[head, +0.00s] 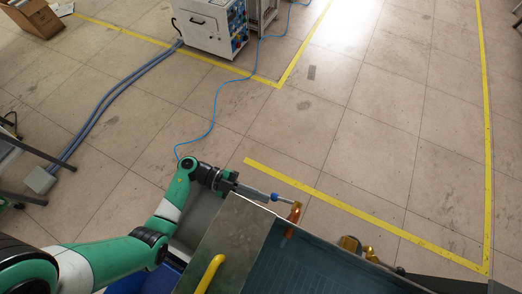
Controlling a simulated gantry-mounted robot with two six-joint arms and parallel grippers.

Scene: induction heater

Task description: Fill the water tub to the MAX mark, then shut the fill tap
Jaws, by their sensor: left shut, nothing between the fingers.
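The water tub (340,268), dark teal inside, is at the lower right and is cut off by the bottom edge. I cannot make out its water level or a MAX mark. A copper-orange pipe or tap (294,213) stands at its far left corner, with a thin silver rod and blue end (274,197) pointing left. My left gripper (264,194) is shut and empty, its tip at or very near that blue end; contact is unclear. A brass fitting (350,245) is on the tub's far side. My right gripper is out of view.
A metal panel (238,236) with a yellow handle (210,272) is left of the tub. A white cabinet (207,25) stands at the back, with a blue hose (215,110) across the floor. A cardboard box (35,17) is at the far left. The tiled floor beyond is mostly clear.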

